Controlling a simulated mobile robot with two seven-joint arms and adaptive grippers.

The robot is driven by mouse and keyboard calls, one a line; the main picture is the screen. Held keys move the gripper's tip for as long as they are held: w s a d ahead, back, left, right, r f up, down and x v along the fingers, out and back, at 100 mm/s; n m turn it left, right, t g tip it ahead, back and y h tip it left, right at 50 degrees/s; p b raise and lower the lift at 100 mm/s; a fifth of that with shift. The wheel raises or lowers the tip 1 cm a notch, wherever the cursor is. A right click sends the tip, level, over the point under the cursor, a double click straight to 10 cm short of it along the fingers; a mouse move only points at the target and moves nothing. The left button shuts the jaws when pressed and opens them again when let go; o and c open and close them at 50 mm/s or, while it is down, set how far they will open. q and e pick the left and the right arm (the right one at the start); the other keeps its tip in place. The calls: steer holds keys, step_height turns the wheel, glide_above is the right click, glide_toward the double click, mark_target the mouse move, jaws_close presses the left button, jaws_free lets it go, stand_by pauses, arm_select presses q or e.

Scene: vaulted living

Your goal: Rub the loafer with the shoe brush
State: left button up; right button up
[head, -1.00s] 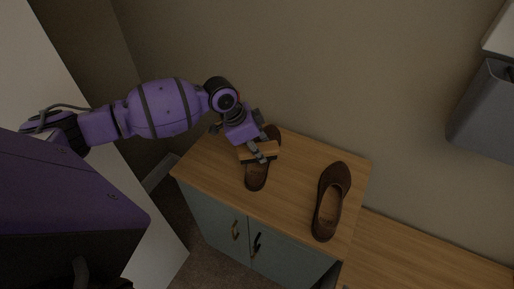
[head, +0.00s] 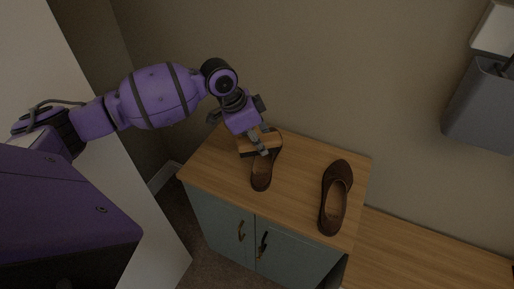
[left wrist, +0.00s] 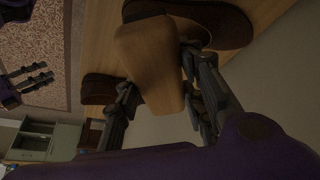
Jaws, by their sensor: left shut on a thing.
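My left gripper (head: 261,143) is shut on the shoe brush (head: 255,145), a light wooden block with a dark underside. The brush lies across the back part of a brown loafer (head: 262,180) on the cabinet top; contact looks likely, but the bristles are mostly hidden. In the left wrist view the brush (left wrist: 152,62) sits between the fingers, with the loafer (left wrist: 222,22) right behind it. A second brown loafer (head: 336,190) stands apart to the right. At the left edge of the wrist view, what looks like my right gripper (left wrist: 35,80) shows partly, away from the cabinet top.
The wooden cabinet top (head: 300,180) is clear between and around the shoes. The wall (head: 330,80) is close behind it. A grey box (head: 482,105) hangs on the wall at upper right. A lower wooden surface (head: 420,255) extends to the right.

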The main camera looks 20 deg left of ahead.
arm_select(q)
steer(key=shift+r, duration=0.95)
steer(key=shift+w, duration=0.1)
